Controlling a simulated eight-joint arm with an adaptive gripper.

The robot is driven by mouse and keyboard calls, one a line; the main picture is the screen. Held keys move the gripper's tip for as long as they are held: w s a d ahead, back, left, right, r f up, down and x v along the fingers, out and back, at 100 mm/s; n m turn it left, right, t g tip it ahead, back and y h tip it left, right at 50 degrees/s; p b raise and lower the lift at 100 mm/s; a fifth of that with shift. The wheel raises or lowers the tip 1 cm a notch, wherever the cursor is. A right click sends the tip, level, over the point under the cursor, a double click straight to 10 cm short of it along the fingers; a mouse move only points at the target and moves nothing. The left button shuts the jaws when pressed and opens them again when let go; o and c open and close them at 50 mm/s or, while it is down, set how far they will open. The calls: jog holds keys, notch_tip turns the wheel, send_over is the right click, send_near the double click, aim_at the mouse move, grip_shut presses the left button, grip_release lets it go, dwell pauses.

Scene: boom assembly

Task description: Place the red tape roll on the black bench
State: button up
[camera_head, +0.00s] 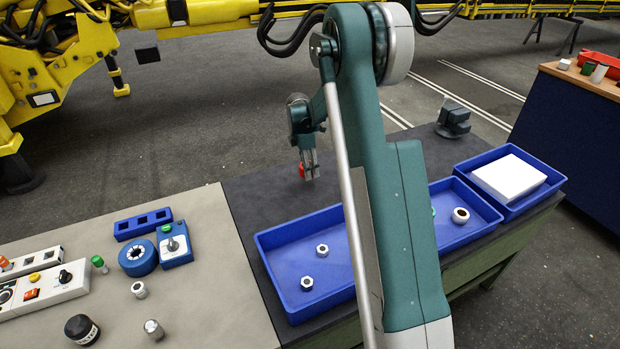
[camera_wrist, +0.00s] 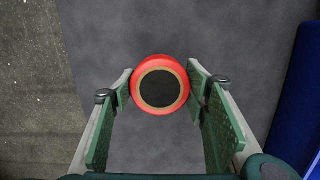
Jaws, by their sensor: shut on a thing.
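The red tape roll (camera_wrist: 186,76) is a red ring with a tan inner rim, between my fingertips in the wrist view. The dark bench surface shows through its hole. My gripper (camera_wrist: 161,86) is shut on the roll, one green pad on each side. In the head view my gripper (camera_head: 310,172) points down over the black bench (camera_head: 255,197), and only a small red piece of the roll (camera_head: 301,170) shows beside the fingers. I cannot tell whether the roll touches the bench.
A blue tray (camera_head: 283,263) with nuts lies in front of my gripper. Another blue tray holds a white box (camera_head: 508,177) at the right. A dark grey device (camera_head: 453,120) stands at the back right. A beige table (camera_head: 205,290) with parts adjoins left. The bench around the roll is clear.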

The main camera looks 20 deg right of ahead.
aim_at(308, 183)
jog(key=shift+f, duration=0.6)
jog(key=shift+f, duration=1.9)
jog(key=shift+f+b, duration=0.2)
jog(key=shift+b, duration=0.15)
jog(key=o, duration=1)
jog(key=shift+r, duration=0.1)
jog(key=shift+r, duration=0.15)
jog(key=r, duration=0.4)
jog(key=a+r, duration=0.1)
jog(key=r, duration=0.3)
jog(key=r+p, duration=0.1)
jog(key=r, duration=0.2)
jog(key=shift+a+r, duration=0.2)
jog(key=shift+r, duration=0.2)
